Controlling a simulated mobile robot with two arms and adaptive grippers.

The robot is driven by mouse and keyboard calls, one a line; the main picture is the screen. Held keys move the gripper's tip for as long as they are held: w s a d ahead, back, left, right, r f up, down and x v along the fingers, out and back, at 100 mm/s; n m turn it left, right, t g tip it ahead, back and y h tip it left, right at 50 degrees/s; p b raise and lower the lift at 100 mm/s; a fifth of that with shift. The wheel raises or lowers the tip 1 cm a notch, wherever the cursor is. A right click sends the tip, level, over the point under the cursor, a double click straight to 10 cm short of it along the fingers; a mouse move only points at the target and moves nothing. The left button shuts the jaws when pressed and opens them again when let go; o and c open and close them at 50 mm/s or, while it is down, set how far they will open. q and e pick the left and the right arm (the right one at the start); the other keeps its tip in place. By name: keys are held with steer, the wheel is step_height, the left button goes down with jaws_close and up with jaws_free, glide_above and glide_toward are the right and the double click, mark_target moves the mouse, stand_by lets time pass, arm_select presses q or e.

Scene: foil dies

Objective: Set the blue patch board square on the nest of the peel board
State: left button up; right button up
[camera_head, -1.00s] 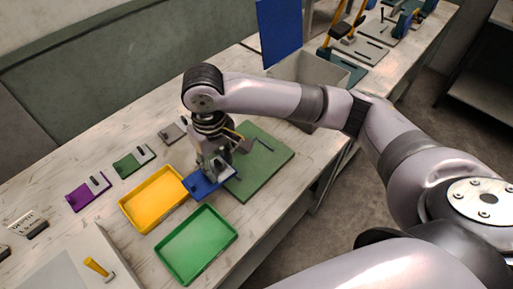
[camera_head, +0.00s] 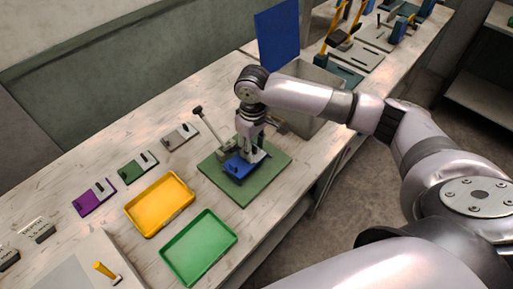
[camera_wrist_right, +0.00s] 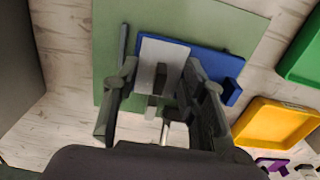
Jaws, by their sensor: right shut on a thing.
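The blue patch board (camera_head: 236,167) has a pale grey plate and a dark upright block on top; it also shows in the wrist view (camera_wrist_right: 215,66). My right gripper (camera_head: 254,158) points down from above and is shut on the patch board's block. The green peel board (camera_head: 246,194) lies flat under it and shows beyond the patch board in the wrist view (camera_wrist_right: 118,38). A lever (camera_head: 210,128) with a dark knob rises at its far left side. The nest is hidden under the patch board. I cannot tell whether the boards touch. My left gripper is out of view.
A yellow tray (camera_head: 160,204) and a green tray (camera_head: 199,248) stand left of the peel board. Purple (camera_head: 93,198), green (camera_head: 138,167) and grey (camera_head: 180,137) small boards lie in a row behind. A grey bin (camera_head: 310,112) stands beyond my arm.

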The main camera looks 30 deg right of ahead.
mark_target(257, 152)
steer(key=shift+w+d+f, duration=0.1)
steer(key=shift+w+d, duration=0.1)
steer(key=shift+d, duration=0.45)
step_height(257, 152, down, 3)
steer(key=shift+r+p, duration=0.1)
steer(key=shift+p, duration=0.6)
steer(key=shift+f, duration=0.25)
steer(key=o, duration=1.2)
steer(key=shift+f, duration=0.15)
steer(key=shift+c, duration=0.2)
step_height(257, 152, up, 11)
steer(key=b, duration=0.2)
steer(key=shift+a+b, duration=0.1)
steer(key=shift+b, duration=0.2)
steer(key=shift+r, duration=0.7)
